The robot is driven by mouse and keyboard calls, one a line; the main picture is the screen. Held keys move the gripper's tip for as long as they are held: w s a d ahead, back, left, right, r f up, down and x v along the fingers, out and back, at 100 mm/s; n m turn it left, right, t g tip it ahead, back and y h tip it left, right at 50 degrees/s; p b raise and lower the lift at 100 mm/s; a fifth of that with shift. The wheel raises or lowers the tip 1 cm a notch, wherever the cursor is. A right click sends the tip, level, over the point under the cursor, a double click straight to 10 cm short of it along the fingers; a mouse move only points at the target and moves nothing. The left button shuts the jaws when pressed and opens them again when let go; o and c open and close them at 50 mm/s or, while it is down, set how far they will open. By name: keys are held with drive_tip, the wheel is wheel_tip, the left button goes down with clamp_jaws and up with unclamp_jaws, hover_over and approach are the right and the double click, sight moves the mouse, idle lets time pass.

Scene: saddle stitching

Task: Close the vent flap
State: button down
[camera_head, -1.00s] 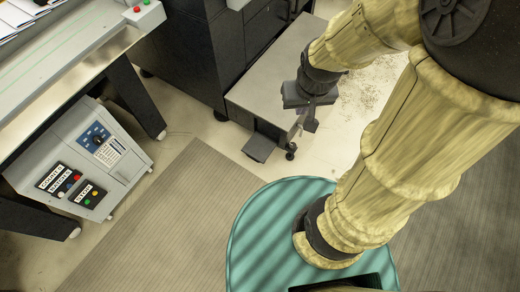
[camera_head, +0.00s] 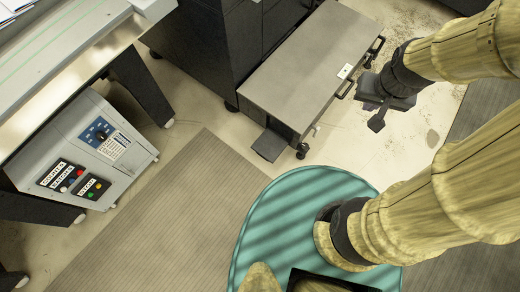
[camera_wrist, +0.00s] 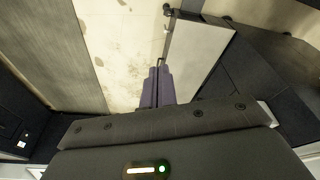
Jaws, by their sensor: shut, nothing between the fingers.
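A low grey-topped unit (camera_head: 305,62) on casters stands beside the tall dark cabinet. A small dark flap (camera_head: 269,146) sticks out low from its front side, over the floor; it looks like the vent flap, but I cannot be sure. My gripper (camera_head: 376,123) is shut and empty, to the right of the unit and apart from it. In the wrist view my closed fingers (camera_wrist: 157,86) point toward the floor beside the unit's top (camera_wrist: 195,60). I cannot make out the flap in the wrist view.
Dark handles (camera_head: 346,90) stick out from the unit's right side. A grey control box (camera_head: 85,160) stands at the left under the table (camera_head: 75,60). A ribbed mat (camera_head: 170,210) covers the floor in front. Pale floor lies between the unit and my base.

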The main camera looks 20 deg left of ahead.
drive_tip(key=shift+s, duration=0.1)
drive_tip(key=w+a+f+n+h+b, duration=0.2)
drive_tip(key=a+f+n+b, duration=0.3)
drive_tip(key=f+b, duration=0.9)
drive_tip(key=w+a+f+n+g+h+b, duration=0.2)
drive_tip(key=a+f+n+b, duration=0.5)
drive_tip(key=f, duration=1.2)
drive_tip(key=w+a+f+n+t+h+b, duration=0.1)
drive_tip(key=w+a+f+n+h+b, duration=0.2)
drive_tip(key=f+b, duration=1.15)
drive_tip(key=s+a+f+n+t+b, duration=0.1)
drive_tip(key=a+f+n+t+b, duration=0.2)
drive_tip(key=f, duration=1.1)
drive_tip(key=s+a+f+n+t+y+b, duration=0.1)
drive_tip(key=a+f+n+t+b, duration=0.3)
drive_tip(key=a+f+n+b, duration=0.4)
drive_tip(key=s+a+f+n+t+b, duration=0.2)
drive_tip(key=a+f+b, duration=0.7)
drive_tip(key=f, duration=1.1)
drive_tip(key=n+t+b, duration=0.2)
drive_tip(key=n, duration=0.1)
drive_tip(key=shift+a+f+n+y+b, duration=0.25)
drive_tip(key=shift+f+n+y+b, duration=0.05)
drive_tip(key=shift+f, duration=0.1)
drive_tip(key=shift+w, duration=0.15)
